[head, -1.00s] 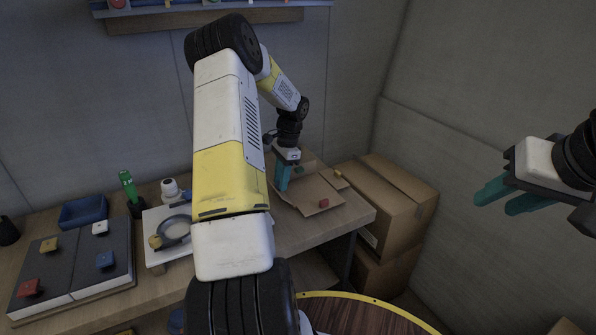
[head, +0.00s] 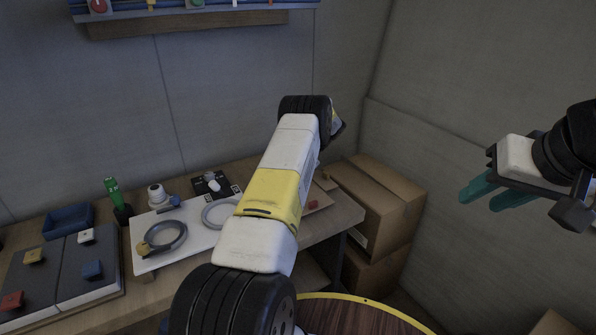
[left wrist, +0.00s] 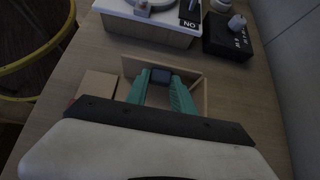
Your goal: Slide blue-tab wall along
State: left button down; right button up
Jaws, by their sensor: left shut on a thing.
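In the left wrist view, my left gripper (left wrist: 160,86) points down with its teal fingers shut on a dark blue tab (left wrist: 161,75). Thin brown walls (left wrist: 190,72) stand around the fingers, and how the tab joins them is mostly hidden by my gripper. A brown flat piece (left wrist: 97,85) lies to the left, with a bit of red (left wrist: 71,101) by it. In the head view my left arm hides its gripper and most of the brown piece (head: 321,196); a red tab (head: 313,204) shows at its right. My right gripper (head: 482,196) is open, empty and in the air at right.
A white board (head: 143,250) with grey rings lies left of my left arm, with a black box (head: 229,187) behind it. A blue tray (head: 68,220) and a panel with coloured tabs (head: 75,285) are further left. Cardboard boxes (head: 385,195) stand right of the table.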

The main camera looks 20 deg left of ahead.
pick_arm(q)
jog(key=shift+w, duration=0.1)
dwell(0.4)
jog(key=c, duration=1.1)
grip_release()
